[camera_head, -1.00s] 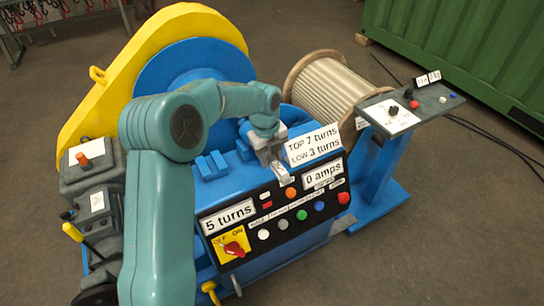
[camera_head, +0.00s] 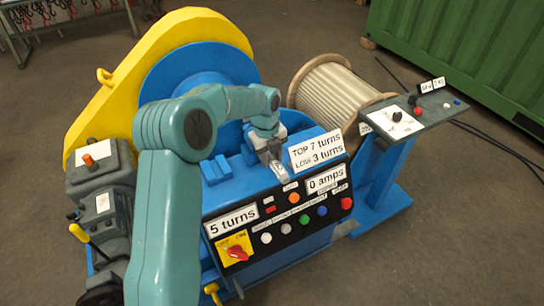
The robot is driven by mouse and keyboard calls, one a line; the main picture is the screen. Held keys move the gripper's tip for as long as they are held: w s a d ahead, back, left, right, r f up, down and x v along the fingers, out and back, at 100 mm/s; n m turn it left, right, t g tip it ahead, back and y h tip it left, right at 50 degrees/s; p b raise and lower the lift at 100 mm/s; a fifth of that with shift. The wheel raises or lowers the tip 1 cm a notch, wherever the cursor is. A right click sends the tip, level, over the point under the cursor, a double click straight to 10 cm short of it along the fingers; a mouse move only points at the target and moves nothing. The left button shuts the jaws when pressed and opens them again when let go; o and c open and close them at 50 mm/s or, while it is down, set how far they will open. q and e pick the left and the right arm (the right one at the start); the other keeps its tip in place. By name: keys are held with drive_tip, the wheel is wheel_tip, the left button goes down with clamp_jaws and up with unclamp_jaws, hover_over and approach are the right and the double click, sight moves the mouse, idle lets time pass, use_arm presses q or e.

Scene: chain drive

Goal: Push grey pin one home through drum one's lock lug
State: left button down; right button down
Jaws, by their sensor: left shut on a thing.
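I cannot make out a lock lug or whether the pin sits in one. My right gripper is not in view.
The control panel (camera_head: 280,222) with coloured buttons and a red switch (camera_head: 237,252) faces front. A rope spool (camera_head: 335,95) and a grey control stand (camera_head: 425,112) are at right. Grey lever boxes (camera_head: 100,180) stand at left.

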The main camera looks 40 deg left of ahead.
use_arm(q)
drive_tip(key=shift+w+a+r+p, duration=0.1)
drive_tip(key=shift+w+a+p, duration=0.2)
drive_tip(key=shift+a+p, duration=0.3)
drive_tip(key=shift+w+a+f+p, duration=0.1)
drive_tip(key=shift+w+a+p, duration=0.2)
drive_tip(key=shift+a, duration=0.5)
drive_tip(key=shift+w+a+r+p, duration=0.1)
drive_tip(key=shift+w+a+p, duration=0.15)
drive_tip(key=shift+a+p, duration=0.4)
drive_tip(key=c, duration=0.6)
unclamp_jaws()
drive_tip(key=shift+a, duration=0.1)
drive_tip(key=shift+r, duration=0.1)
drive_tip(key=shift+r, duration=0.3)
wheel_tip(320, 180, up, 15)
drive_tip(key=s, duration=0.1)
drive_tip(key=shift+s+a+r+b, duration=0.2)
drive_tip(key=shift+s+b, duration=0.1)
drive_tip(key=shift+s, duration=0.1)
drive_tip(key=shift+w, duration=0.1)
